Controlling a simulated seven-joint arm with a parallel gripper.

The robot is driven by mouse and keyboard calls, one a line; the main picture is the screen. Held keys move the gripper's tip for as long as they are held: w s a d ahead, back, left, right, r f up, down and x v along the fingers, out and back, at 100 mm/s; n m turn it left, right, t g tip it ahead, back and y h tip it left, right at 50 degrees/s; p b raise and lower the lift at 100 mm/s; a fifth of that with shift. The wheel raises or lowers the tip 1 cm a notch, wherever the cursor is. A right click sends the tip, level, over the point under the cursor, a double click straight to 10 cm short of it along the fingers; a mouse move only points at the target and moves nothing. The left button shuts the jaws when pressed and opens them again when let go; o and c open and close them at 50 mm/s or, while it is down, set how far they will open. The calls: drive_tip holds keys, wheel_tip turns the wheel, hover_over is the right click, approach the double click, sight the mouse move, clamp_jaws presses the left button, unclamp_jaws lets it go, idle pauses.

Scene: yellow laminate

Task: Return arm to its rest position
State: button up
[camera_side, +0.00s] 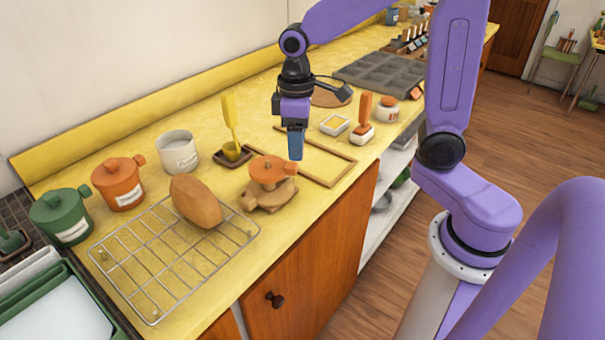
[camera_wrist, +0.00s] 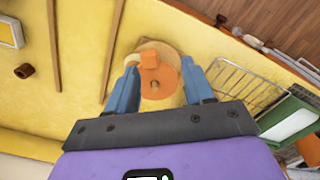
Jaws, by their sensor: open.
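My gripper (camera_side: 295,145) hangs from my purple arm above the yellow counter (camera_side: 218,255), fingers pointing down. In the wrist view my gripper (camera_wrist: 163,92) shows two blue fingers spread apart with nothing held between them. Beyond the fingers lies an orange lid with a knob (camera_wrist: 158,80), resting on a tan wooden board. In the side view this orange lid (camera_side: 268,170) sits on the wooden board (camera_side: 272,201), below and to the left of the fingertips and apart from them.
A wire rack (camera_side: 155,287) holding a brown loaf (camera_side: 194,203) lies front left. Orange (camera_side: 122,185) and green (camera_side: 62,218) lidded pots and a white pot (camera_side: 178,154) stand along the left. A wooden frame (camera_side: 330,185) lies behind the board. A grey tray (camera_side: 378,75) lies farther back.

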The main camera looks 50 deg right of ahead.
drive_tip(key=s+n, duration=0.6)
drive_tip(key=s, duration=1.4)
drive_tip(key=shift+s+f, duration=0.25)
drive_tip(key=shift+s, duration=0.1)
